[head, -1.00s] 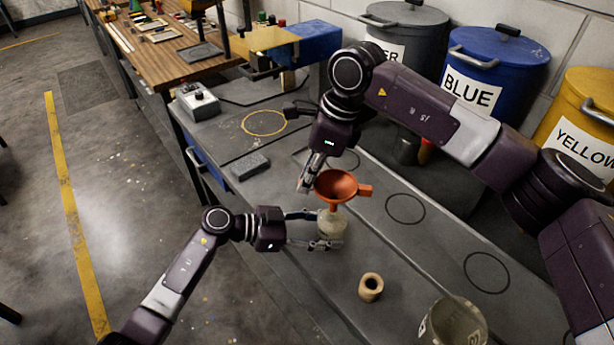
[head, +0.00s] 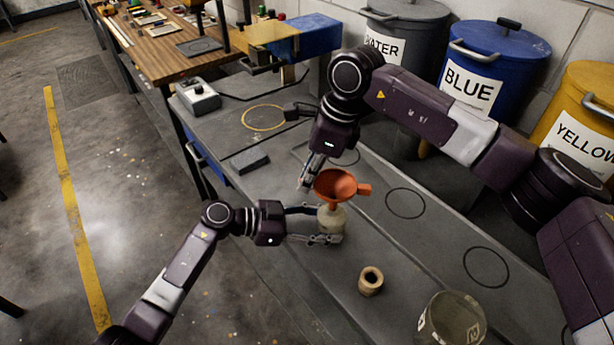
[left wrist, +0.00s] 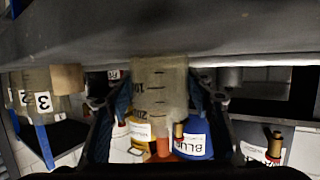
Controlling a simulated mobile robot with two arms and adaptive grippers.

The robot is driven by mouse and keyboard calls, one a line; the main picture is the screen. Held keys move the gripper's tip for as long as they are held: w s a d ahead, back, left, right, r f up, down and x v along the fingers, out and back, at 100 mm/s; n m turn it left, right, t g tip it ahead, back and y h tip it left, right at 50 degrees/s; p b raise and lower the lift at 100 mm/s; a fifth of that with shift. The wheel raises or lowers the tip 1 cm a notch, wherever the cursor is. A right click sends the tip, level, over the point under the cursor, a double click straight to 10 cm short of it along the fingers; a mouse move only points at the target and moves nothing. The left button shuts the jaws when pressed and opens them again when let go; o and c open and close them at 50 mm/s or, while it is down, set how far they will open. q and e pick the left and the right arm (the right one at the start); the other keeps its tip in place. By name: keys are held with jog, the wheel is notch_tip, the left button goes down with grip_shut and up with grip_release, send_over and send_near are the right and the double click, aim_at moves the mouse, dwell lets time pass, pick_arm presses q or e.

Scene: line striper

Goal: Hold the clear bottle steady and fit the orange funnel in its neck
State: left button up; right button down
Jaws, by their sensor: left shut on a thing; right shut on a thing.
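The clear bottle (head: 333,221) stands upright at the near edge of the grey bench, with measuring marks that show in the left wrist view (left wrist: 160,85). My left gripper (head: 318,224) is shut on it, one finger on each side. The orange funnel (head: 336,187) is upright directly above the bottle's neck, wide mouth up, its tab pointing right. Its stem comes down to the bottle's top; I cannot tell how far it is inside. My right gripper (head: 306,180) is shut on the left side of the funnel's rim.
A wooden ring (head: 370,281) and a clear jar (head: 452,322) stand nearer on the bench. A dark block (head: 249,161) and a grey box (head: 198,97) lie farther off. Labelled bins, including a blue one (head: 492,68), line the wall. Bench around the drawn circles is clear.

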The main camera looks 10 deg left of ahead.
jog(key=shift+f, duration=1.1)
dwell(0.8)
jog(key=shift+f, duration=0.75)
jog(key=c, duration=1.9)
grip_release()
jog(key=shift+o, duration=0.3)
jog(key=shift+v, duration=4.05)
pick_arm(q)
jog(key=o, duration=0.9)
